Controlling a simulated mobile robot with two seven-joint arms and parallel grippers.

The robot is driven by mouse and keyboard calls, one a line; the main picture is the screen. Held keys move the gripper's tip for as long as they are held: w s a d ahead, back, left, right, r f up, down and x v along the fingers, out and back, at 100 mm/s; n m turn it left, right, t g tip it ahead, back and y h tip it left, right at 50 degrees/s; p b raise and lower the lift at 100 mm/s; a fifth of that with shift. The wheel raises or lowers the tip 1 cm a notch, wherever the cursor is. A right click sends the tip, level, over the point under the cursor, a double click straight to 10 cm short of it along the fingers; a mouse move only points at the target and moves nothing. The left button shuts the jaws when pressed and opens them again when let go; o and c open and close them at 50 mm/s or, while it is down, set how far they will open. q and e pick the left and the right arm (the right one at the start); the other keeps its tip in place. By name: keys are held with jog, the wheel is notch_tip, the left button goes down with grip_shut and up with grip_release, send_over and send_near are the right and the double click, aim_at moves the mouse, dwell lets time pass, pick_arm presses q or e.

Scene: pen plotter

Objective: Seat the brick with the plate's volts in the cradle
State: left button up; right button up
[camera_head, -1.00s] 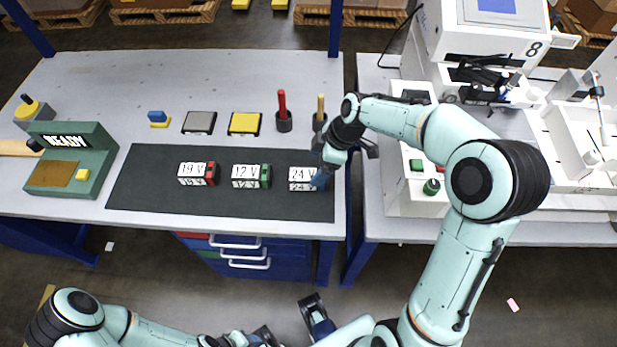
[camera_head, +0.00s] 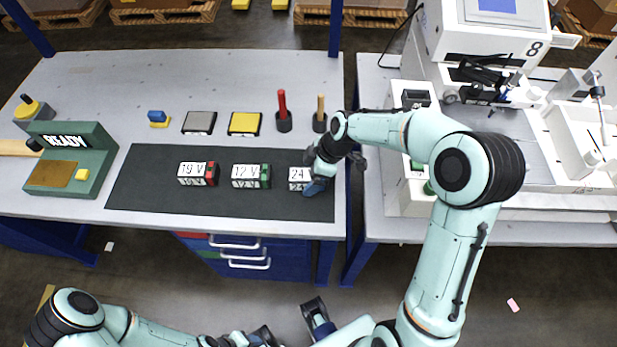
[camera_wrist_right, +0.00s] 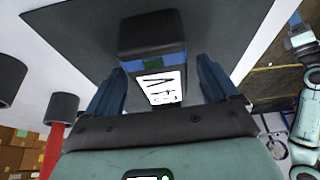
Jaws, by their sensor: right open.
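Three bricks stand in a row on the dark mat: a 19 V brick (camera_head: 192,174) with a red end, a 12 V brick (camera_head: 245,176) with a green end, and a 24 V brick (camera_head: 297,179). My right gripper (camera_head: 317,186) is at the right end of the 24 V brick and partly hides it. In the right wrist view, the brick (camera_wrist_right: 160,85), with a white label and a blue band, lies between the open blue fingers. My left gripper is low in the head view, its fingers unclear. I cannot make out the rating plate or the cradle.
A green READY fixture (camera_head: 103,150) stands at the left. Grey (camera_head: 199,123) and yellow (camera_head: 244,124) blocks, plus red-handled (camera_head: 283,118) and wooden-handled (camera_head: 319,121) tools, stand behind the mat (camera_head: 140,185). A white machine (camera_head: 490,40) stands on the right table.

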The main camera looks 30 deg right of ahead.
jog(key=shift+f, duration=0.2)
dwell(0.4)
jog(key=c, duration=1.3)
jog(key=shift+r, duration=0.1)
